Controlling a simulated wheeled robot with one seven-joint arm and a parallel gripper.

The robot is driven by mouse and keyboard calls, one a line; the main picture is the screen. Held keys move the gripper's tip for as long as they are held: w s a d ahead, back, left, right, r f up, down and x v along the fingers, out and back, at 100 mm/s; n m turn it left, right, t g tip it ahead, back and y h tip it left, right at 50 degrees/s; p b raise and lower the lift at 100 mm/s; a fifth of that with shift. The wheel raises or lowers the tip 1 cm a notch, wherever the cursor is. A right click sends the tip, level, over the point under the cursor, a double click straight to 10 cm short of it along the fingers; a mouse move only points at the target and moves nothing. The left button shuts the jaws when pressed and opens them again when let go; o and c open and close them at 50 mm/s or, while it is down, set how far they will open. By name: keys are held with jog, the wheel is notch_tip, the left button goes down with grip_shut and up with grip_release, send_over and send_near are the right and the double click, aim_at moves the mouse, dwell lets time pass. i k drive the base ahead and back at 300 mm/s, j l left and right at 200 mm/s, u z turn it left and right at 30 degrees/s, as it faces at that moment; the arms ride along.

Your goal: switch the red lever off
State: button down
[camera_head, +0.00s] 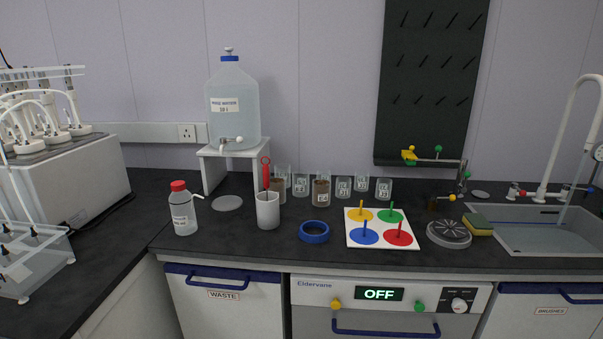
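A white square board (379,225) lies on the dark worktop right of the middle. It bears yellow, green, blue and red discs, each with a short upright-looking stick of the same colour. The red stick (399,227) is on the red disc (403,239) at the board's front right corner. Its exact tilt is too small to tell. I cannot tell if this is the red lever of the task; no on or off mark shows beside it. My gripper is not in view.
A blue ring (314,231) lies left of the board and a grey round drain-like disc (448,234) right of it. A white cup (268,211) holds a red-handled tool. Several labelled jars stand behind. A sink (550,235) with a red-knobbed tap is at right. The display (379,294) reads OFF.

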aim_at(519, 189)
jog(key=i+l, duration=0.2)
jog(key=l, duration=0.15)
jog(key=i+l+u, duration=0.1)
jog(key=i+l, duration=0.3)
jog(key=l, duration=0.25)
jog(key=i+l+u, duration=0.1)
jog(key=l, duration=0.25)
jog(key=i, duration=0.05)
